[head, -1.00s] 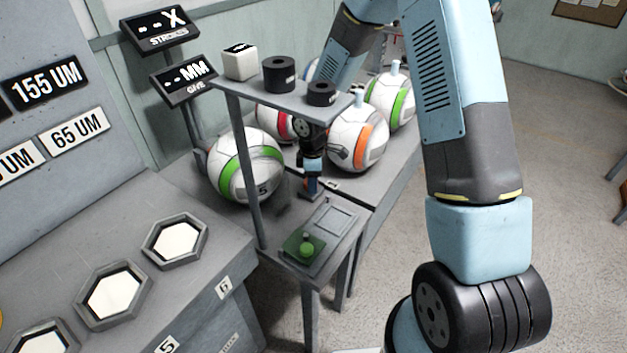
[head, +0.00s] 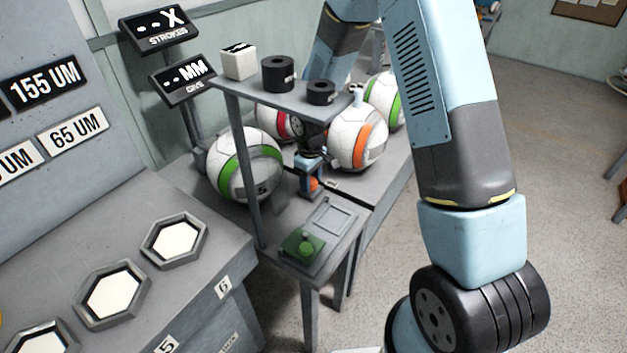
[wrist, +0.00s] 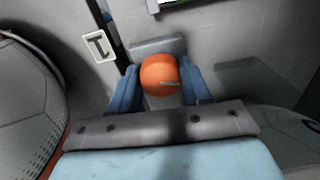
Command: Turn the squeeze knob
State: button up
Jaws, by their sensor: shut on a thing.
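The squeeze knob (wrist: 160,75) is a round orange knob with a short pale pointer line across it. In the wrist view it sits between the two blue fingers of my gripper (wrist: 157,88), which are shut on its sides. In the head view the knob (head: 314,184) shows as a small orange patch low between the blue fingers of my gripper (head: 311,178), under the shelf. The fingers and wrist hide part of the knob in the head view.
A shelf (head: 262,92) with a white cube and two black rings stands over my gripper. Large balls, such as the green-striped ball (head: 247,165) and orange-striped ball (head: 357,145), sit close by. A green button plate (head: 303,247) is on the stand in front.

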jog(key=shift+a+r+m, duration=0.1)
jog(key=shift+a+m, duration=0.15)
jog(key=shift+m, duration=1.25)
jog(key=o, duration=1)
jog(key=shift+d, duration=0.1)
jog(key=shift+o, duration=0.3)
jog(key=shift+r, duration=0.1)
notch_tip(320, 180, up, 13)
jog(key=shift+r, duration=0.2)
